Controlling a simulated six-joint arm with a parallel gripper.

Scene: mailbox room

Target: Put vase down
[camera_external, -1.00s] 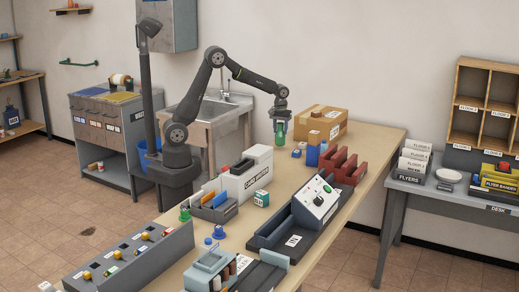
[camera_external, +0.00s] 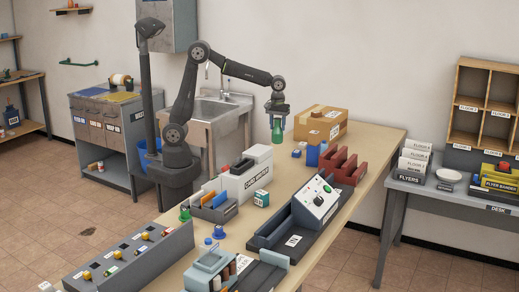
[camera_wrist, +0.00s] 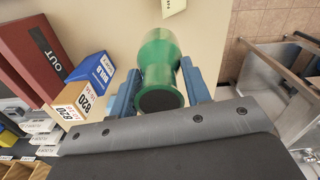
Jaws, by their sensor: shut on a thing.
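The green vase (camera_external: 277,131) hangs upright below my gripper (camera_external: 277,112), near the far end of the long wooden table (camera_external: 375,150). In the wrist view the vase (camera_wrist: 160,62) is between the two blue fingers of my gripper (camera_wrist: 160,92), which are shut on it. Its dark round end faces the camera. The vase appears to be just above or at the table level; the exact gap is hard to tell.
A cardboard box (camera_external: 321,122) stands right of the vase. A blue box (camera_external: 313,153) and red rack (camera_external: 340,165) are nearer the front. The white card box (camera_external: 247,177) stands front left. The sink (camera_external: 215,108) is behind the table.

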